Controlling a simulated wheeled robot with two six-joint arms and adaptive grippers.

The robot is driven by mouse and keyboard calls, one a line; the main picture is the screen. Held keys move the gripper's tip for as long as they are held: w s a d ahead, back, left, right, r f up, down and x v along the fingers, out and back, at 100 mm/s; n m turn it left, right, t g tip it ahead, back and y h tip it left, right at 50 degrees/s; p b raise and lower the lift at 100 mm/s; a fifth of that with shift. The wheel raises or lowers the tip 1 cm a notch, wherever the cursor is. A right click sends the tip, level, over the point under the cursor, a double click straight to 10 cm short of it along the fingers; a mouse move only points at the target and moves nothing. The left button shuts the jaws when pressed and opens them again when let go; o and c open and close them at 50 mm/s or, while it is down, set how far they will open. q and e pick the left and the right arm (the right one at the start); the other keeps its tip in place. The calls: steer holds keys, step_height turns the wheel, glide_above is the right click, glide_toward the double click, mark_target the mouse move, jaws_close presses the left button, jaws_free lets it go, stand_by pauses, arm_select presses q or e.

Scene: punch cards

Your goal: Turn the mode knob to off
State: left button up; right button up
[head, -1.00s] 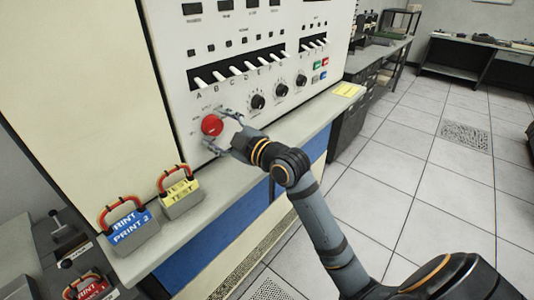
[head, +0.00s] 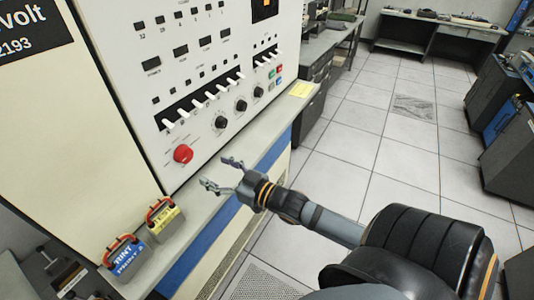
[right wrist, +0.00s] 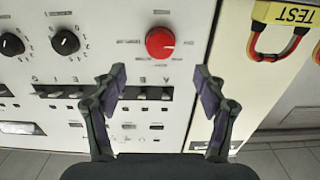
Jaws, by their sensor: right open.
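The mode knob is most likely the red round knob (head: 183,153) at the lower left of the white control panel (head: 150,90). It also shows in the right wrist view (right wrist: 160,42), with a pale pointer mark on its right side and small labels around it that I cannot read. My right gripper (head: 222,172) is open and empty. It is to the right of the red knob in the head view, apart from the panel. In the right wrist view the open fingers (right wrist: 160,88) stand either side of the space below the knob. My left gripper is not in view.
Black knobs (head: 240,106) and a row of white switches (head: 205,101) are on the panel. A yellow TEST block (head: 166,224) and a blue PRINT block (head: 127,262) with red handles stand on the ledge (head: 215,180). Open tiled floor (head: 385,130) lies to the right.

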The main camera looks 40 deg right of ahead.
arm_select(q)
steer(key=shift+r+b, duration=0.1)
steer(key=shift+b, duration=0.75)
arm_select(e)
steer(key=s+d+f+m+g+h, duration=0.1)
steer(key=s+f+g, duration=0.3)
steer(key=f, duration=0.4)
steer(key=s+d+f+m+g+h, duration=0.1)
steer(key=s+d+f+g+h, duration=0.1)
steer(key=f, duration=0.6)
steer(key=s+d+f+m+g+h, duration=0.1)
steer(key=s+f+g+h, duration=0.3)
steer(key=s+f+g, duration=0.2)
steer(key=shift+s+d+f+g, duration=0.3)
steer(key=shift+s+f, duration=0.85)
steer(key=shift+f, duration=0.15)
